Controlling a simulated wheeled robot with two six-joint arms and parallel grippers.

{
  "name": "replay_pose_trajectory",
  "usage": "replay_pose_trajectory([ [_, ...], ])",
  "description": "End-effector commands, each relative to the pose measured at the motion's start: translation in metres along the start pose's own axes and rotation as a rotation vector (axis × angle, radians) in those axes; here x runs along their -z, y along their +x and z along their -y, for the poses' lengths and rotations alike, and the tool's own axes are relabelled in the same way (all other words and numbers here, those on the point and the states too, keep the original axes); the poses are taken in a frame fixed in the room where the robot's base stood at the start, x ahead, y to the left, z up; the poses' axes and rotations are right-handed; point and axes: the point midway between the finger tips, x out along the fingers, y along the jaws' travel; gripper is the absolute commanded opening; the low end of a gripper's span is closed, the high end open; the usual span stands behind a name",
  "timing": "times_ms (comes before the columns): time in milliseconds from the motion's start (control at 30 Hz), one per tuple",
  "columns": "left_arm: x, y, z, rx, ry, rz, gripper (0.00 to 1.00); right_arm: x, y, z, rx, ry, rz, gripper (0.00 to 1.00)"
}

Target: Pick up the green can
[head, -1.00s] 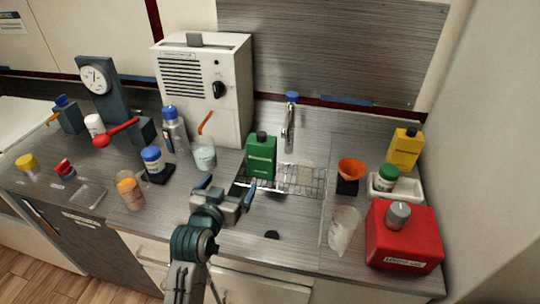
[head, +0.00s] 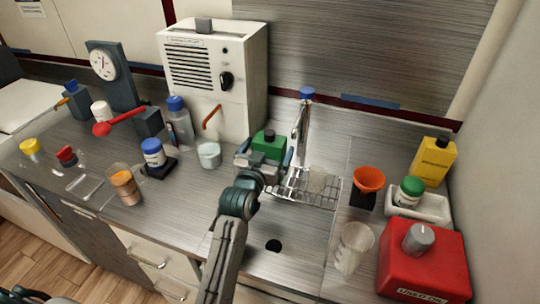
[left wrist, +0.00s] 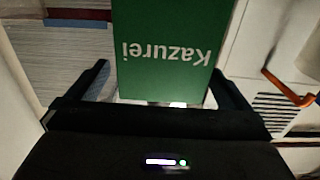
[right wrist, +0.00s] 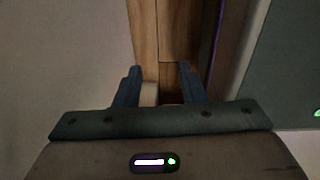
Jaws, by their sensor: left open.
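The green can (head: 269,144), a box-shaped green container with a dark cap, stands at the back of the counter by the wire rack. My left gripper (head: 263,158) is at its front, and hides its lower part. In the left wrist view the can (left wrist: 168,50) fills the space between the two open fingers (left wrist: 165,82), with the word "Kazurei" upside down on its face. The fingers lie on either side of it with gaps showing. My right gripper (right wrist: 158,85) is open and empty in the right wrist view, over wooden floor, away from the can.
A wire rack (head: 306,188) and a tap (head: 302,115) are just right of the can. A white beaker (head: 209,154) and a white machine (head: 213,85) are to its left. A red container (head: 425,262), an orange funnel (head: 369,179) and a clear beaker (head: 353,246) stand at the right.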

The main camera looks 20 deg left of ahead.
Motion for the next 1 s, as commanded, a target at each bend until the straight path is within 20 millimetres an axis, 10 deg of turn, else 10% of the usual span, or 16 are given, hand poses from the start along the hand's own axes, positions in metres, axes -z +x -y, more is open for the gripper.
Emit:
replay_pose_trajectory([
  [533, 0.001, 0.041, 0.002, 0.001, 0.000, 0.000, 1.00, -0.005, -0.013, -0.006, -0.005, -0.002, 0.009, 0.36],
  [900, 0.001, 0.040, 0.002, 0.000, 0.000, 0.001, 0.29, 0.000, -0.014, -0.008, -0.007, -0.003, 0.000, 0.36],
  [1000, 0.004, 0.040, 0.002, 0.001, 0.000, -0.004, 0.28, 0.003, -0.014, -0.007, -0.007, -0.002, -0.004, 0.36],
])
